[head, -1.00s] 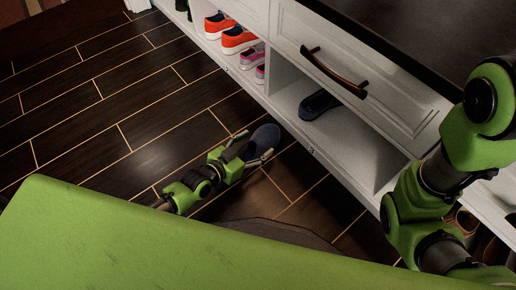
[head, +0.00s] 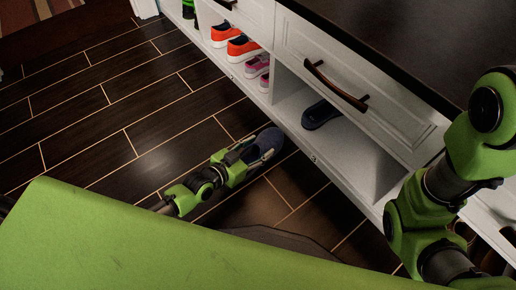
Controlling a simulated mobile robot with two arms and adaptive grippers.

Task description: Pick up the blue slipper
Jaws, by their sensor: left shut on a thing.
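A dark blue slipper (head: 268,140) is at my left gripper (head: 250,152), low over the dark wood floor in front of the white cabinet. The left gripper is shut on this slipper, with its fingers along the slipper's sides. Whether the slipper touches the floor is hard to tell. A second dark blue slipper (head: 320,114) sits in an open cubby of the cabinet, apart from the gripper. My right arm shows at the right edge, but its gripper is out of view.
The white cabinet (head: 372,159) has drawers with dark handles (head: 335,87) above open cubbies. Orange shoes (head: 243,47) and pink shoes (head: 257,66) stand in the cubby to the left. The dark wood floor (head: 100,125) at left is clear.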

